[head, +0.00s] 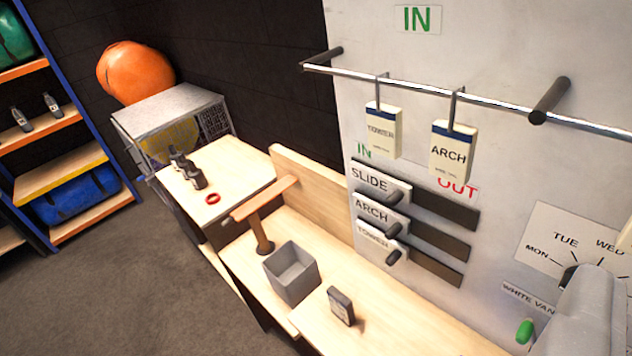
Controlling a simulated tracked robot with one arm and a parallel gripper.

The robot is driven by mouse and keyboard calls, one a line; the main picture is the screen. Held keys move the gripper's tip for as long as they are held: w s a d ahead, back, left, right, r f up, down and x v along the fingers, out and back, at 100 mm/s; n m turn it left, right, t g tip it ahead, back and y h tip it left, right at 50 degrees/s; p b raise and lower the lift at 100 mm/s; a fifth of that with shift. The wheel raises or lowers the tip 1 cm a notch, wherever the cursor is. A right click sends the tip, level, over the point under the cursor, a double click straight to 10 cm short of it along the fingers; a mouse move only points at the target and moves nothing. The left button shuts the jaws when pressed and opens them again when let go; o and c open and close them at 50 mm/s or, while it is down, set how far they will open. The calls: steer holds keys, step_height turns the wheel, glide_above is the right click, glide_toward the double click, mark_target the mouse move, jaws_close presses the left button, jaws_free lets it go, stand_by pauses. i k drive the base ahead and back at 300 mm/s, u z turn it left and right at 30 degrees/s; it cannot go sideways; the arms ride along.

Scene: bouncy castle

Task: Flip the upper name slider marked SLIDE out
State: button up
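The upper name slider, a white plate marked SLIDE (371,181) with a dark knob, sits at the left end of its dark track (445,208), under the green IN label (363,151). The red OUT label (458,189) is above the right part of that track. The ARCH slider (373,212) and the TOWER slider (373,238) below it are also at their left ends. A rounded grey shape in the lower right corner is probably part of my arm or gripper. No fingertips can be made out, and nothing touches the SLIDE slider.
Two tags, TOWER (383,131) and ARCH (453,152), hang from a metal rail (440,88) above the sliders. A grey box (292,273) and a dark small block (341,306) stand on the wooden bench (385,325). A day dial (560,243) is at right.

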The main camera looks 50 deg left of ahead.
mark_target(398, 191)
steer(key=u, duration=0.8)
steer(key=k, duration=0.65)
steer(key=u, duration=0.4)
steer(key=i, duration=1.4)
steer(key=z, duration=0.15)
